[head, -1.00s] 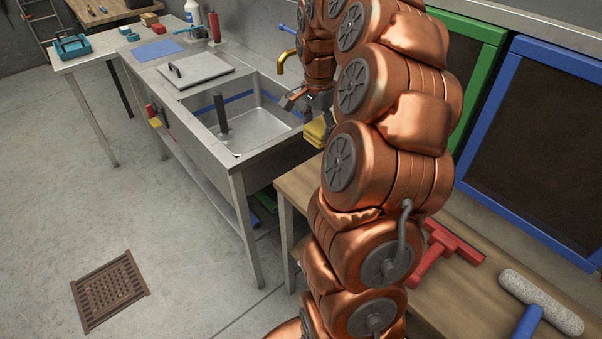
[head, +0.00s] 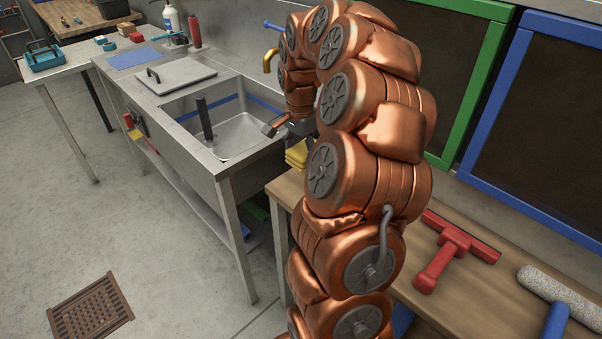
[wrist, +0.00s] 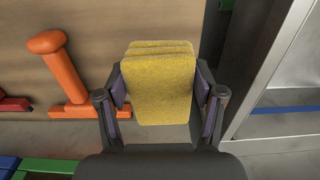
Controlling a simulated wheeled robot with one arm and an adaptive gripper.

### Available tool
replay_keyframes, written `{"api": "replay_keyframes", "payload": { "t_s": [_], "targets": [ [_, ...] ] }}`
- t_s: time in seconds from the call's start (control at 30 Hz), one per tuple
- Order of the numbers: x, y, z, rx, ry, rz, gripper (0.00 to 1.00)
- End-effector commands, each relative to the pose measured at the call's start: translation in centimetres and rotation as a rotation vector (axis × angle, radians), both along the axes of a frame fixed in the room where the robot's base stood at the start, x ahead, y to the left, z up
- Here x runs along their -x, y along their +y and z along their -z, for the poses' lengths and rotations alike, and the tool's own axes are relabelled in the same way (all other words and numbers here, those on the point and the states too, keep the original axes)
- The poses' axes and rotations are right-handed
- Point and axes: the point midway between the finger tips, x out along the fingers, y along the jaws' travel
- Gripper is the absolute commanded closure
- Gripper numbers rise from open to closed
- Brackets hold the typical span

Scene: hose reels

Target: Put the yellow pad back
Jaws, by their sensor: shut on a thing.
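The yellow pad (wrist: 160,85) is between the two fingers of my gripper (wrist: 162,95) in the wrist view, and the fingers press on its sides. Its far edge shows stacked layers; I cannot tell whether these are one pad or several. In the head view yellow layers (head: 297,154) show at the left end of the wooden bench, beside the sink, partly hidden by my arm. My gripper (head: 290,128) is just above them there, mostly hidden. I cannot tell whether the pad touches the bench.
The steel sink (head: 240,135) stands left of the wooden bench (head: 440,300). A red squeegee (head: 455,250) and a pale roller (head: 560,298) lie on the bench. Green (head: 480,100) and blue (head: 500,100) framed panels stand behind. A floor drain (head: 90,308) lies in the open floor at left.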

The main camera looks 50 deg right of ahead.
Motion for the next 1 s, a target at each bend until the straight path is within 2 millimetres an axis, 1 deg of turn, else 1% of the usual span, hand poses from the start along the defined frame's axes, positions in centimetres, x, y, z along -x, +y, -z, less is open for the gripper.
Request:
{"api": "replay_keyframes", "payload": {
  "t_s": [0.1,0.33,0.53,0.6,0.83,0.97,1.0],
  "targets": [
    [0.1,0.0,1.8,-0.002,0.003,0.001,0.66],
    [0.1,0.0,3.7,0.000,0.003,0.000,0.66],
    [0.0,0.0,6.2,0.000,0.000,0.001,0.66],
    [0.0,0.0,6.6,0.000,-0.001,0.001,0.66],
    [0.0,-0.1,6.7,0.001,-0.002,0.001,0.66],
    [0.0,-0.1,7.1,0.002,-0.001,0.001,0.66],
    [0.0,-0.1,7.0,0.002,-0.001,0.001,0.29]
  ]
}}
